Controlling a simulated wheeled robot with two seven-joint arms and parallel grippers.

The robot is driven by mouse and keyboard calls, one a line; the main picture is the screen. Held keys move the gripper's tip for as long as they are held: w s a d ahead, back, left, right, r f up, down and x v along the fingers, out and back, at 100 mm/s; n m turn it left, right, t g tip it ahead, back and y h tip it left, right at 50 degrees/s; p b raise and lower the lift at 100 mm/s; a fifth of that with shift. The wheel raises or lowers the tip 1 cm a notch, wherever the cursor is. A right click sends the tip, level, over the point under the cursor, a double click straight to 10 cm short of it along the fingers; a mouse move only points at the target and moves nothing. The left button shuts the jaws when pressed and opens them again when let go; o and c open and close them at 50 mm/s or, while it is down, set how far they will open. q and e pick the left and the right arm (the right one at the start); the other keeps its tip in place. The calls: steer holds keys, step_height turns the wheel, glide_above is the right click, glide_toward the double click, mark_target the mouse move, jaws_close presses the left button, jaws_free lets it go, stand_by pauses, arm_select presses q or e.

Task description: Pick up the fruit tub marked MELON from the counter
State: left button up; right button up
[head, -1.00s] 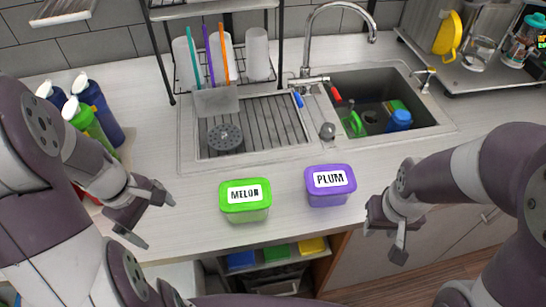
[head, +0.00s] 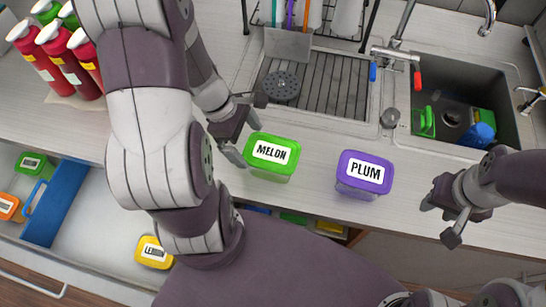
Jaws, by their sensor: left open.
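The green-lidded tub marked MELON (head: 272,157) stands upright on the counter (head: 318,180), near its front edge. My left gripper (head: 246,130) is open just left of the tub, with its fingers close to the lid's left side; I cannot tell whether they touch it. The purple tub marked PLUM (head: 364,175) stands to the right of the MELON tub, with a gap between them. My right gripper (head: 441,217) is apart from both tubs, right of the PLUM tub; its fingers look spread and empty.
The drying rack (head: 320,88) and sink (head: 455,100) lie behind the tubs. Red bottles (head: 68,57) stand at the far left. Below the counter, an open drawer holds a yellow tub marked LEMON (head: 153,253) and a blue divider (head: 56,203).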

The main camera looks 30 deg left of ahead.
arm_select(q)
steer(key=x, duration=0.3)
steer(key=b+x, duration=0.1)
steer(key=x, duration=0.1)
steer(key=shift+s+f, duration=0.25)
steer(key=shift+w+d+f, duration=0.1)
steer(key=shift+w+f, duration=0.05)
steer(key=shift+f, duration=0.05)
steer(key=shift+r, duration=0.1)
steer(key=c, duration=1)
